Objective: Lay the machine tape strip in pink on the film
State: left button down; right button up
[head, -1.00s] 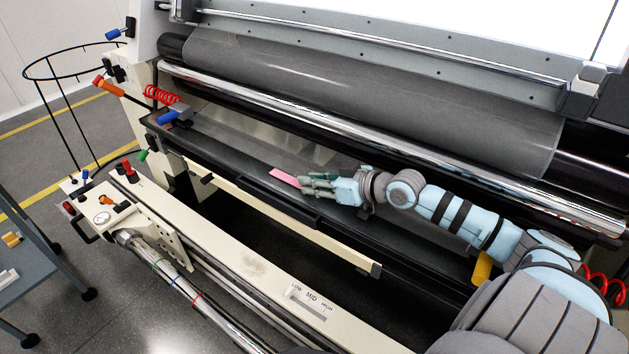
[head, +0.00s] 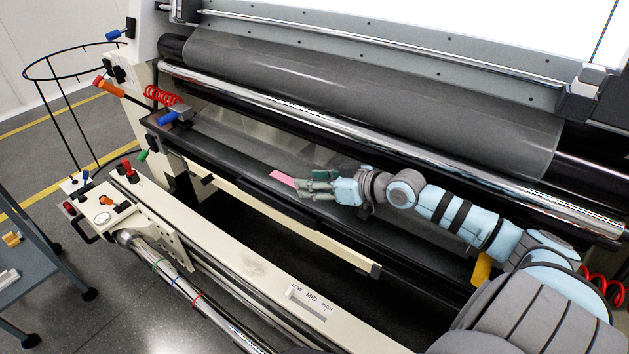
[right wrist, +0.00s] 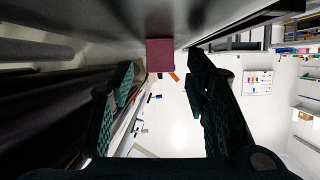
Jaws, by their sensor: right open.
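The pink tape strip (head: 282,179) lies near the front edge of the dark bed, just left of my right gripper's fingertips. My right gripper (head: 312,184) is open, its fingers spread apart. In the right wrist view the strip (right wrist: 160,55) shows at the top, beyond the open fingers (right wrist: 160,82), and seems to rest against the grey surface there. I cannot tell whether it touches a finger. The grey, glossy film (head: 370,100) stretches along the machine behind the chrome roller. A see-through sheet shows below that roller. My left gripper is out of view.
The chrome roller (head: 390,146) runs diagonally behind my right arm. A cream beam (head: 250,266) with a LOW/MID/HIGH scale crosses the front. Coloured handles and a red coiled hose (head: 163,96) are at the left end. A grey cart (head: 30,270) stands at far left.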

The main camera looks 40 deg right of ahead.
notch_tip(320, 180, up, 10)
dwell(0.4)
dwell(0.5)
